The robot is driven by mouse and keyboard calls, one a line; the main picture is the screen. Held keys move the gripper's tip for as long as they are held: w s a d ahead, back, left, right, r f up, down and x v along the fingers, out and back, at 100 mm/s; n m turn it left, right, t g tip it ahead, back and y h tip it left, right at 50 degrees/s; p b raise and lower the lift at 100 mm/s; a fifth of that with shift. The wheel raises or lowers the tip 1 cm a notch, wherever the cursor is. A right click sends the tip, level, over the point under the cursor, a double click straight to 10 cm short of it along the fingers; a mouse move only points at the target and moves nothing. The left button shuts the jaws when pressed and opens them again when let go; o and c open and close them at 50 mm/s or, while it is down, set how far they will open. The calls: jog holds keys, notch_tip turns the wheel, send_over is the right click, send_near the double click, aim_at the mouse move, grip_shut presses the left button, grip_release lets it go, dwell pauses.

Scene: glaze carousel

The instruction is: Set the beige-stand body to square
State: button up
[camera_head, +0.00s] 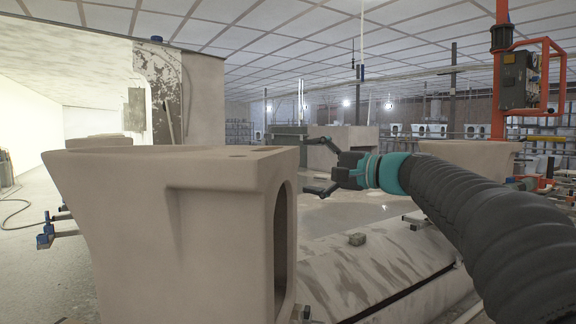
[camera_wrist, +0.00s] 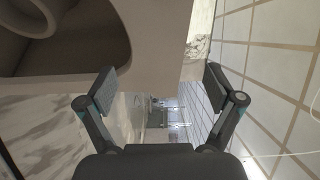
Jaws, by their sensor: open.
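A large beige ceramic body (camera_head: 125,215) stands close in front at the left in the head view. It has a flat top and an arched opening in its right side; its base is mostly out of frame, so its stand is not clear. My gripper (camera_head: 318,180) is to the right of this body, beside the side with the opening, near the height of its upper part. In the wrist view my gripper (camera_wrist: 160,85) is open and nothing is between its fingers. The body (camera_wrist: 155,35) fills the top of that view, with a dark curved opening at the upper left.
A long pale sloped surface (camera_head: 365,270) with a small block (camera_head: 357,239) on it lies below my arm. An orange-red frame (camera_head: 500,75) stands at the right. Another pale body (camera_head: 470,155) is behind my arm. Blue-tipped clamps (camera_head: 45,235) are at the left.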

aim_at(287, 164)
jog(key=x, duration=0.6)
jog(key=c, duration=1.7)
jog(key=shift+w+a, duration=0.15)
jog(key=shift+a, duration=0.8)
jog(key=o, duration=1.7)
jog(key=shift+d, duration=0.25)
jog(key=v, duration=1.2)
